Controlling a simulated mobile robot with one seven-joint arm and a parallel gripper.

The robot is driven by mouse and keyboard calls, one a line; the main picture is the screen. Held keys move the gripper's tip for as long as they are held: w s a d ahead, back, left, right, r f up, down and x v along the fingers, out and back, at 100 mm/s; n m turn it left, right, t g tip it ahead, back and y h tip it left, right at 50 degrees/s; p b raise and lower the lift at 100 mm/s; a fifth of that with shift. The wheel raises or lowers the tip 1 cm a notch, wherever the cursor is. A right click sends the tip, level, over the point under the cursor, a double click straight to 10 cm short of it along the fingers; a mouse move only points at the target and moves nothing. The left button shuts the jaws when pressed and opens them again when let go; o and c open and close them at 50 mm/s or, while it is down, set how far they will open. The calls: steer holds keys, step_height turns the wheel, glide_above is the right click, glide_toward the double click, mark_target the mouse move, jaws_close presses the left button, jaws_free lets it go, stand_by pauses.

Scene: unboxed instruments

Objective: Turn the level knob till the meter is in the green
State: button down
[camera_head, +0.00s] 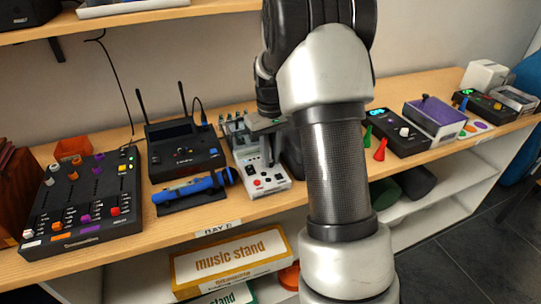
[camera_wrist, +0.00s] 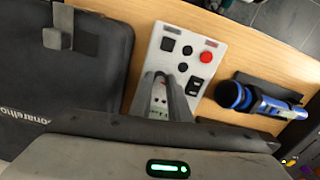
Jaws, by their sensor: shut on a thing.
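The white instrument (camera_head: 270,186) stands on the shelf in front of my arm, with a red button and small dark controls on its face. The wrist view shows its panel (camera_wrist: 209,57) from above, with a red button (camera_wrist: 205,57) and several black controls. My gripper (camera_head: 267,163) is down over this instrument; in the wrist view its fingers (camera_wrist: 166,88) reach onto the panel. It is shut on a small part there, seemingly the level knob, which the fingers mostly hide. I cannot read the meter or see a green zone.
A black mixer (camera_head: 88,205) and a black unit with two antennas (camera_head: 184,150) stand to the left. A blue cylinder (camera_head: 193,187) lies close beside the white instrument. More boxes, including a purple-topped one (camera_head: 434,117), stand right. A dark case (camera_wrist: 70,75) flanks the panel.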

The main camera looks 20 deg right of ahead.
mark_target(271, 161)
steer(key=shift+m, duration=0.3)
steer(key=m+p, duration=0.1)
steer(key=m, duration=0.2)
steer(key=shift+r, duration=0.1)
steer(key=shift+m+p, duration=0.85)
steer(key=shift+m, duration=1.75)
steer(key=c, duration=1.7)
jaws_free()
steer(key=shift+o, duration=0.2)
step_height(271, 161, up, 17)
steer(key=p, duration=0.1)
steer(key=shift+r, duration=0.15)
